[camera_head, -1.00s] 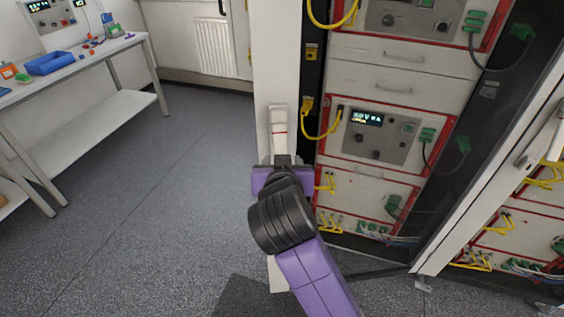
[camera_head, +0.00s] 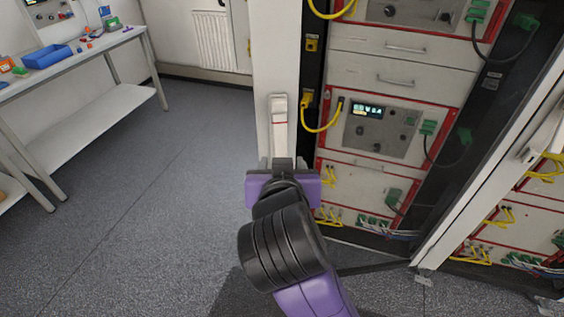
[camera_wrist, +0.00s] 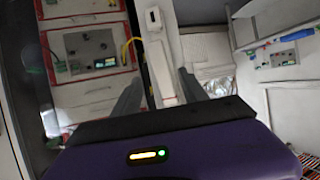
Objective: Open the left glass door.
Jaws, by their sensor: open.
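A white frame (camera_head: 272,60) stands upright beside the instrument cabinet and carries a long pale handle (camera_head: 279,125) with a red mark. I take it for the left glass door's frame; the glass itself is hard to make out. My gripper (camera_head: 282,163) is open at the handle's lower end, which its purple body partly hides. In the wrist view, the fingers (camera_wrist: 160,95) stand apart on either side of the handle's lower part (camera_wrist: 163,75). I cannot tell whether they touch it.
Instrument units (camera_head: 378,130) with yellow cables fill the cabinet. Another slanted white frame (camera_head: 480,175) stands at the right. A white workbench (camera_head: 85,55) with a blue tray (camera_head: 47,57) is at the left. The grey floor (camera_head: 150,220) between is clear.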

